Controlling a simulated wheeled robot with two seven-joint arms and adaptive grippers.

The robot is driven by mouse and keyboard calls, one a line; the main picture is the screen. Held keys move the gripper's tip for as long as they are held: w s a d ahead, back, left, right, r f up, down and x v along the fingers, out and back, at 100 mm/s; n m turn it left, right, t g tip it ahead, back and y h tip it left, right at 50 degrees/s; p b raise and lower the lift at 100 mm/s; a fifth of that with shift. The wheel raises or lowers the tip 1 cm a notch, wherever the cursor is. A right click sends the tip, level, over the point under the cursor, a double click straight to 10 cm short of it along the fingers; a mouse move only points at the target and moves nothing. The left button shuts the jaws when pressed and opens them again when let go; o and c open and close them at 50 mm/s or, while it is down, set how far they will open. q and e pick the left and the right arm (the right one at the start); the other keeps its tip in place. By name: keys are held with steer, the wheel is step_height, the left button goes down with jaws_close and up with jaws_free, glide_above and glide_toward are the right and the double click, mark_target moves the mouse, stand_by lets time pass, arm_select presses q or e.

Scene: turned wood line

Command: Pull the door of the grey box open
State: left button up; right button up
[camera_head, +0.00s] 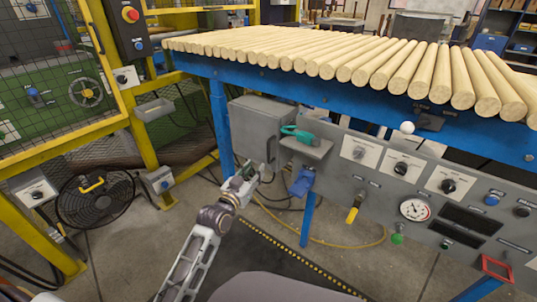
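The grey box (256,127) hangs below the blue table beam, left of the middle of the view. Its front door looks shut, and a small dark handle (270,149) shows near its right edge. My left gripper (257,167) is just below and in front of the door's lower right part, close to the handle. Its fingers are small and partly blurred together, so I cannot tell whether they are open or touch the handle. My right gripper is not in view.
A small grey shelf (306,147) with a teal tool (298,133) sits right of the box. A blue object (302,182) hangs below it. A grey control panel (420,190) extends right, and wooden poles (330,55) lie above. A fan (95,199) stands left.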

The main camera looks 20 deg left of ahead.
mark_target(268, 153)
arm_select(q)
steer(key=w, duration=0.2)
steer(key=w+b, duration=0.1)
steer(key=w, duration=0.1)
steer(key=w+d+b, duration=0.1)
steer(key=w, duration=0.1)
steer(key=shift+w, duration=0.2)
steer(key=shift+w+d+b, duration=0.15)
steer(key=shift+w+b, duration=0.25)
steer(key=shift+w, duration=0.85)
steer(key=shift+w+d+b, duration=0.2)
steer(key=shift+w+b, duration=0.25)
steer(key=shift+w, duration=1.1)
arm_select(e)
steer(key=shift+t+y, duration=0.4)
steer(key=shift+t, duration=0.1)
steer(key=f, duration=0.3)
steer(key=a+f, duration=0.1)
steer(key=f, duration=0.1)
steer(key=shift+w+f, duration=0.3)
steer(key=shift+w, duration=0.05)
arm_select(q)
steer(key=shift+c, duration=0.4)
jaws_close()
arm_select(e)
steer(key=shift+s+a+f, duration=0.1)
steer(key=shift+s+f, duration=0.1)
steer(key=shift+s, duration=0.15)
